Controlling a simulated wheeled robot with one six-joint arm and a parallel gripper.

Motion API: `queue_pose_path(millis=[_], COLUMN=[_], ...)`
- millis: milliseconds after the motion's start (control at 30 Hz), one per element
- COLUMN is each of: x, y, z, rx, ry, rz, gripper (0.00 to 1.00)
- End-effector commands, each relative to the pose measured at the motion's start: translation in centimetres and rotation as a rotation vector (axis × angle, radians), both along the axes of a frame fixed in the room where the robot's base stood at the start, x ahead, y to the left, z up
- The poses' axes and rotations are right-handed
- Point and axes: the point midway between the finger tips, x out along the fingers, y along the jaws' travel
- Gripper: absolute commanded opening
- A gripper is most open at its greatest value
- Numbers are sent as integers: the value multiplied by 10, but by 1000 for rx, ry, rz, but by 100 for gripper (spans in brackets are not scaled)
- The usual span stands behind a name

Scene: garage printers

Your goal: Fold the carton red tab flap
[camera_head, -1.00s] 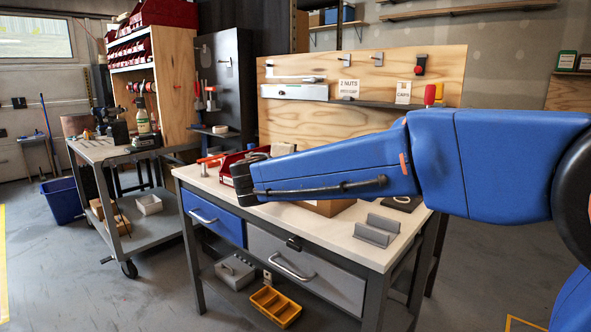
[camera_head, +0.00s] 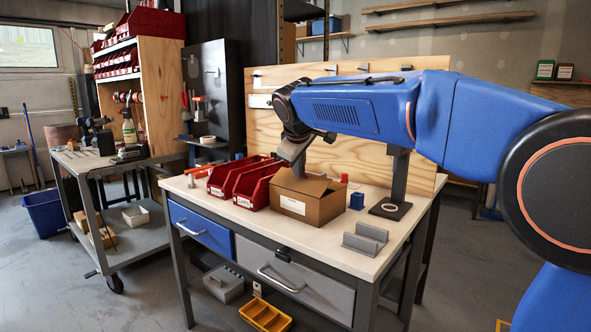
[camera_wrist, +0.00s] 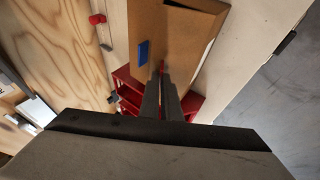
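The brown carton (camera_head: 312,211) stands on the white bench top, with a white label on its front and its top partly open. My gripper (camera_head: 299,166) is above the carton's left back part, fingers pointing down. Its contact with a flap cannot be told.
Two red bins (camera_head: 246,187) stand close to the carton's left. A grey slotted holder (camera_head: 366,239) is at the front right, and a dark post with a base (camera_head: 392,208) stands behind it. A wooden pegboard (camera_head: 265,130) closes the back. The bench front left is clear.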

Motion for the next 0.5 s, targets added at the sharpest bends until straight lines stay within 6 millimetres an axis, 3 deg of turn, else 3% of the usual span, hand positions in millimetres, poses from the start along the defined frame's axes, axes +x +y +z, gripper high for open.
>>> queue_pose_path(millis=[500], x=[20], y=[-17], z=[-15], rx=[253], ry=[306], rz=[-3], gripper=[0])
